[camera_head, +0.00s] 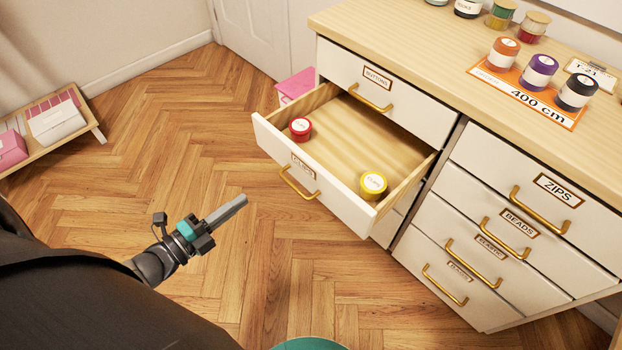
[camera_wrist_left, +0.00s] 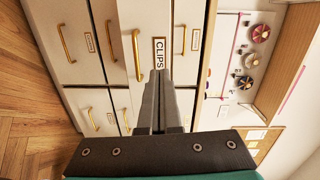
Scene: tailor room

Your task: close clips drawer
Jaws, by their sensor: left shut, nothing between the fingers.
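The clips drawer (camera_head: 315,186) is pulled out from the left column of the white cabinet, below the buttons drawer. A red-lidded jar (camera_head: 300,128) and a yellow-lidded jar (camera_head: 373,184) stand inside it. Its brass handle (camera_head: 299,184) is on the front. My left gripper (camera_head: 243,199) is shut and empty, out over the floor to the left of the drawer front and apart from it in the head view. In the left wrist view its fingers (camera_wrist_left: 160,78) point at the drawer front, just below the CLIPS label (camera_wrist_left: 159,53). My right gripper is not in view.
The buttons drawer (camera_head: 386,92) above and the zips drawer (camera_head: 520,190) at right are shut. Spools and an orange 400 cm card (camera_head: 524,105) lie on the cabinet top. A low rack (camera_head: 50,130) stands at far left. The wooden floor before the drawer is clear.

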